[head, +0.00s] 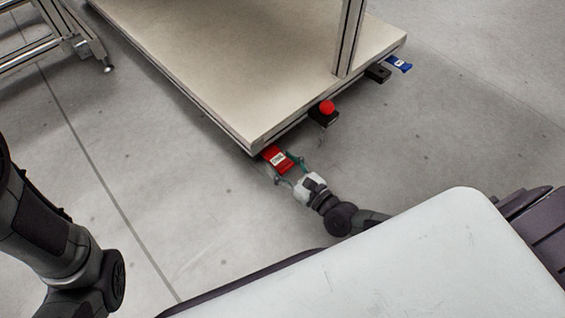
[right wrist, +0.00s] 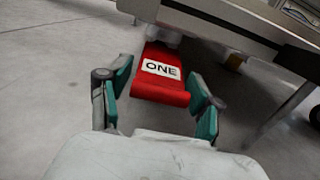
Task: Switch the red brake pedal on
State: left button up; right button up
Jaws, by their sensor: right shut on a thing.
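The red brake pedal (head: 277,158) juts out low at the near corner of the wooden platform. In the right wrist view the pedal (right wrist: 165,92) carries a white label reading ONE and slopes down toward me. My right gripper (head: 284,168) is at the pedal's front end, with its teal fingers on either side of it.
The platform (head: 240,70) stands just beyond the pedal, with a metal post (head: 348,40) on it. Along its edge are a red ball-shaped knob (head: 327,107) on a black box and a blue pedal (head: 399,63). A metal frame (head: 75,40) stands upper left. Floor at left is clear.

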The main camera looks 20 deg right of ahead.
jog(key=shift+w+f+t, duration=0.1)
jog(key=shift+f+t, duration=0.25)
jog(key=shift+t, duration=0.15)
jog(key=o, duration=1.4)
jog(key=v, duration=1.2)
jog(key=shift+d+f, duration=0.1)
jog(key=shift+d, duration=0.05)
